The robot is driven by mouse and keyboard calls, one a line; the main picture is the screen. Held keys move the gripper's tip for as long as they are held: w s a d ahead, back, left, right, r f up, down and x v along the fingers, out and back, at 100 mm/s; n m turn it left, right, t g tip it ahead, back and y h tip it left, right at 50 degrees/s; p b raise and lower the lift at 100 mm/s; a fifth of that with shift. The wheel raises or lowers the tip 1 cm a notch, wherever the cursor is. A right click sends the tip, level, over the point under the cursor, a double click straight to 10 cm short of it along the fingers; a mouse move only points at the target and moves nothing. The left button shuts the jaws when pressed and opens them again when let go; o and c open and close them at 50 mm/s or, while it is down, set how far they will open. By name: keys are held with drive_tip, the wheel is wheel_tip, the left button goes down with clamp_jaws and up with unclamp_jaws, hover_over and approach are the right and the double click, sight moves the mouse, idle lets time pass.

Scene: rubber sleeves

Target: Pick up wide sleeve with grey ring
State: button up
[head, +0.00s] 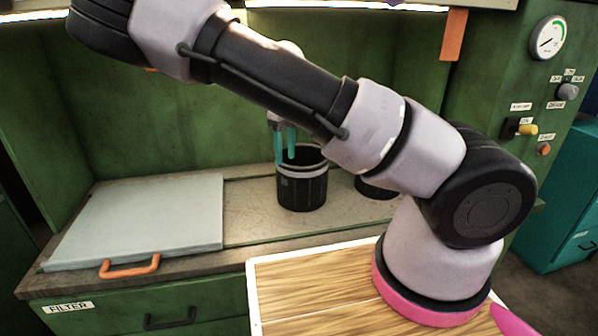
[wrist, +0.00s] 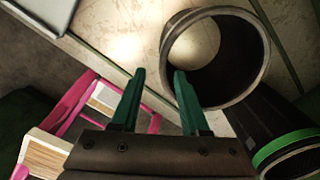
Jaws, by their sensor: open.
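The wide black sleeve with a grey ring (head: 303,192) stands upright on the worktop, its ring just below the open top. In the wrist view I look down into its hollow mouth (wrist: 240,60). My gripper (head: 285,160) has teal fingers pointing down at the sleeve's left rim. In the wrist view the gripper (wrist: 160,74) is open and empty. Its right finger overlaps the sleeve's lower-left rim and its left finger is outside to the left. Whether a fingertip is inside the mouth or touching the wall I cannot tell.
A second dark sleeve (head: 372,188) stands close on the right, partly behind my arm; the wrist view shows a green ring (wrist: 285,148) on a sleeve there. A grey lid with an orange handle (head: 130,267) covers the left worktop. The green back wall (head: 170,130) rises behind.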

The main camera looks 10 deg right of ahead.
sight(301, 181)
drive_tip(key=shift+w+f, duration=0.15)
drive_tip(key=shift+f, duration=0.1)
drive_tip(key=f, duration=1)
drive_tip(key=shift+w+a+f, duration=0.1)
drive_tip(key=shift+w+f, duration=0.05)
drive_tip(key=shift+w, duration=0.1)
clamp_jaws()
idle(0.9)
